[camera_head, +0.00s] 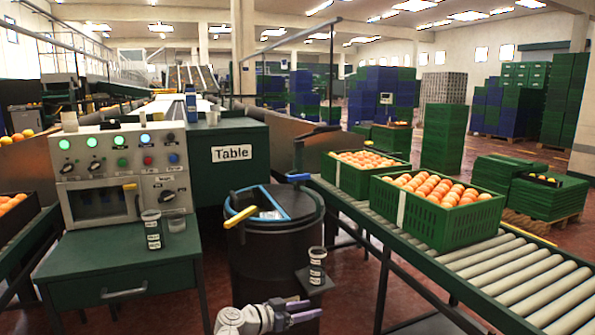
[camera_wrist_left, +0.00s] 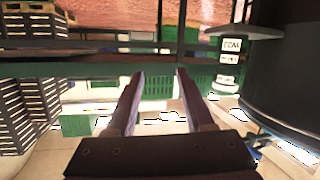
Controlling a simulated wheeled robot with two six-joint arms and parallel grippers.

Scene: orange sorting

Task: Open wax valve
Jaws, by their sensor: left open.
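A black drum (camera_head: 275,262) stands in the middle, with a blue-edged opening in its lid. A yellow handle (camera_head: 240,216) sits at its left rim and a blue lever (camera_head: 299,177) at its back. I cannot tell which part is the wax valve. A small labelled cup (camera_head: 317,262) stands on a dark ledge at the drum's right side. My left gripper (camera_head: 313,308) is low in front of the drum, below the cup, open and empty. In the left wrist view, which looks upside down, its fingers (camera_wrist_left: 159,75) are apart, with the drum (camera_wrist_left: 290,75) at right. My right gripper is out of view.
A control panel (camera_head: 121,165) with lit buttons and a green table (camera_head: 120,262) holding more labelled cups stand at left. A roller conveyor (camera_head: 500,268) with green crates (camera_head: 437,222) of oranges runs along the right. Some floor shows between drum and conveyor.

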